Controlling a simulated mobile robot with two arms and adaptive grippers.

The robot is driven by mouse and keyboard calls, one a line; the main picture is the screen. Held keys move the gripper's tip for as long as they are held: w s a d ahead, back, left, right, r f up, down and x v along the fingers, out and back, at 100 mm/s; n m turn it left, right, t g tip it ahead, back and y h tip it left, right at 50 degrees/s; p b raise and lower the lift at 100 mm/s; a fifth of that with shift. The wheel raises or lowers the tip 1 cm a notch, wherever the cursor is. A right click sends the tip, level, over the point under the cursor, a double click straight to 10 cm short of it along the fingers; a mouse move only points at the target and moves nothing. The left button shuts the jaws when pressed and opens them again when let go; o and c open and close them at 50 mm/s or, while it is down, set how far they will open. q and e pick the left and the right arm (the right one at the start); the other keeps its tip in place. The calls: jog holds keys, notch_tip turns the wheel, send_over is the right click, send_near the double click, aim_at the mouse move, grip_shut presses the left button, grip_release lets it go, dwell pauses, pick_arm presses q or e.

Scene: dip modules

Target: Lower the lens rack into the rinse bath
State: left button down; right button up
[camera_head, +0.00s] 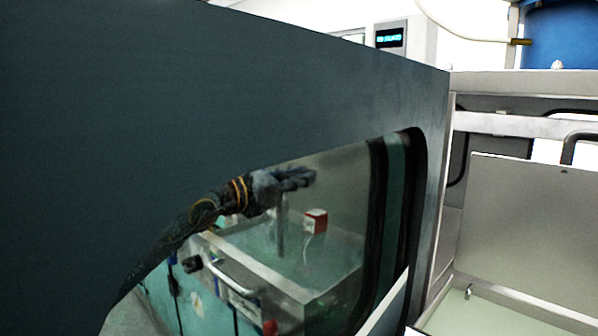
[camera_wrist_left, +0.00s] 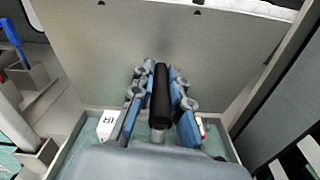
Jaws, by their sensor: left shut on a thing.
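In the left wrist view, my left gripper (camera_wrist_left: 160,88) is shut on a black upright handle (camera_wrist_left: 160,100) with a grey rod below it. I take this for the lens rack's handle; the rack's body is hidden. In the head view, my left gripper (camera_head: 298,180) shows through a window in a dark panel. A grey rod (camera_head: 280,238) hangs below it over a pale green, metal-rimmed bath (camera_head: 345,240). I cannot tell how deep the rod's lower end sits. My right gripper is not in view.
The dark panel (camera_head: 200,90) fills much of the head view and hides most of my left arm. A red and white box (camera_head: 315,221) is at the bath. A white block with lettering (camera_wrist_left: 107,125) is beside the gripper. A lidded basin (camera_head: 500,315) stands at right.

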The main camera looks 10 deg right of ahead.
pick_arm(q)
jog(key=shift+f, duration=0.75)
jog(key=shift+f+b, duration=2.15)
jog(key=shift+b, duration=0.35)
jog(key=c, duration=1.2)
grip_release()
jog(key=shift+f, duration=0.2)
jog(key=v, duration=1.2)
jog(key=shift+s+r, duration=0.1)
jog(key=shift+r, duration=0.05)
